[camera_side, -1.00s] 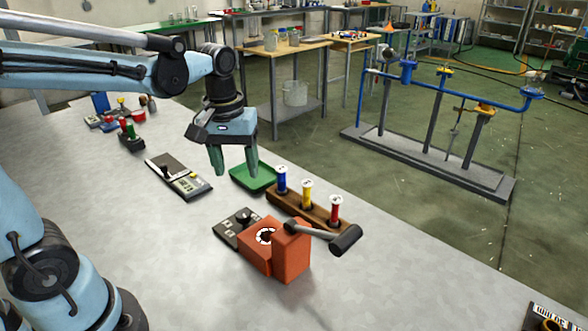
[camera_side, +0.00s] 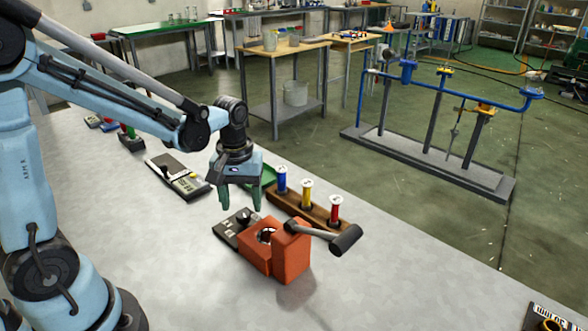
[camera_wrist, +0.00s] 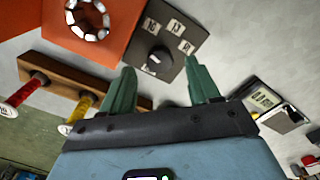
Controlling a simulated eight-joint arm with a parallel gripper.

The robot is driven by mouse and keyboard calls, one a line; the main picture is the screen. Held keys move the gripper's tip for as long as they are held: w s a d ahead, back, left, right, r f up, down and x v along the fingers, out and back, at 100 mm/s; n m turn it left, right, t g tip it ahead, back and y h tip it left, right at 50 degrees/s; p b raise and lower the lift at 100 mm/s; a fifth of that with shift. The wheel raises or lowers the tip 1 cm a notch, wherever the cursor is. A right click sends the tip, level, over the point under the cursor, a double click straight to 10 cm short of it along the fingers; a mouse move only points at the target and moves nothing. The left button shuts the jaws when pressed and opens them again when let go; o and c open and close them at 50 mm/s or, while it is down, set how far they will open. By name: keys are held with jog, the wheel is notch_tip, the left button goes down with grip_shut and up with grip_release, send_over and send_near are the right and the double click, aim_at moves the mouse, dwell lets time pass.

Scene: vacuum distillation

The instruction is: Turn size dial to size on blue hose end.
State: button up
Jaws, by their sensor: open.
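The size dial is a black knob (camera_side: 243,217) on a dark plate beside the orange machine (camera_side: 290,255). In the wrist view the knob (camera_wrist: 159,61) has a pale pointer mark, and several small number labels (camera_wrist: 176,27) sit around it, too small to read surely. My gripper (camera_side: 241,206) is open and empty, its green fingers pointing down just above the dial; in the wrist view the fingertips (camera_wrist: 161,68) lie on either side of the knob, apart from it. The blue hose end (camera_side: 282,180) stands upright in a wooden rack; its white top label is unreadable.
The wooden rack (camera_side: 300,212) also holds a yellow (camera_side: 306,195) and a red hose end (camera_side: 335,210). The machine's lever (camera_side: 345,239) sticks out to the right.

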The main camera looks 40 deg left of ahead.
aim_at(243, 217)
jog(key=shift+f, duration=1.4)
jog(key=c, duration=1)
jog(key=m, duration=0.5)
jog(key=shift+c, duration=0.2)
jog(key=o, duration=1)
jog(key=shift+o, duration=0.2)
